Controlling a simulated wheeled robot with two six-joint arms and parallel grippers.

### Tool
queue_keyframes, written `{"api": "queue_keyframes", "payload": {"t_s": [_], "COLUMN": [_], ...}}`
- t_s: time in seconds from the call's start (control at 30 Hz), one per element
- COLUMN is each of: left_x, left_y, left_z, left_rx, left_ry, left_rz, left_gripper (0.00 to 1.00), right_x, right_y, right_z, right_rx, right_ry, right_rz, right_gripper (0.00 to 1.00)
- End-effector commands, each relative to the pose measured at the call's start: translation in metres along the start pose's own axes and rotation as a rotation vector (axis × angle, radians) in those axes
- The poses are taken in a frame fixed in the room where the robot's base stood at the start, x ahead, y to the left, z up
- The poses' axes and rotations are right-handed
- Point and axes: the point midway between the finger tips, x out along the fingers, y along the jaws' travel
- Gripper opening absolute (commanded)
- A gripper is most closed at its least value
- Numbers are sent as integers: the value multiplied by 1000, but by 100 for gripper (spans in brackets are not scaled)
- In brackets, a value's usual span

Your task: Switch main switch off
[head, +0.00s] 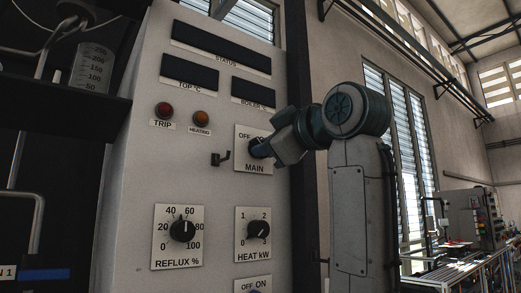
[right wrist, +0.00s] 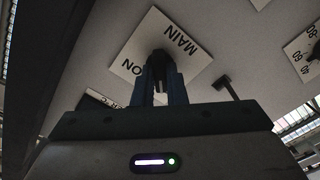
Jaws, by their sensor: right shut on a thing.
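The main switch is a dark rotary knob on a white plate (head: 254,163) marked OFF and MAIN, on the grey control panel (head: 190,185) in the head view. The plate also shows in the right wrist view (right wrist: 190,35), with MAIN and ON readable. My right gripper (head: 262,148) reaches in from the right and is shut on the switch knob (right wrist: 158,62). Its fingers (right wrist: 160,85) lie on both sides of the knob. The gripper covers much of the knob and the ON mark in the head view, so the knob's exact angle is hard to tell. My left gripper is not in view.
A small dark hook (head: 221,159) sticks out left of the main plate. Below are the reflux knob (head: 182,231) and the heat knob (head: 258,229). Dark displays (head: 221,47) are at the top.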

Motion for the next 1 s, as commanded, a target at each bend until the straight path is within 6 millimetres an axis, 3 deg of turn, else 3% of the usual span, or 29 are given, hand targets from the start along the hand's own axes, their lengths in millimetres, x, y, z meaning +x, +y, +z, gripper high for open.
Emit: {"api": "queue_keyframes", "payload": {"t_s": [0.07, 0.1, 0.23, 0.57, 1.0], "left_x": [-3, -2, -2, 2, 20], "left_y": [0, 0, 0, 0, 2], "left_z": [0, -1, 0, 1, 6], "left_rx": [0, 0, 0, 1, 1], "left_ry": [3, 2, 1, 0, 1], "left_rz": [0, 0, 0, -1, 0], "left_gripper": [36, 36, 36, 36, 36], "right_x": [1, 1, 0, -4, -56], "right_y": [0, 0, 0, 0, 0], "right_z": [1, 1, 1, 1, 1], "right_rx": [-9, -9, -8, -8, -9], "right_ry": [-3, -3, -2, 0, 0], "right_rz": [-1, -1, -1, 1, 3], "right_gripper": [0, 14, 37, 37, 37]}}
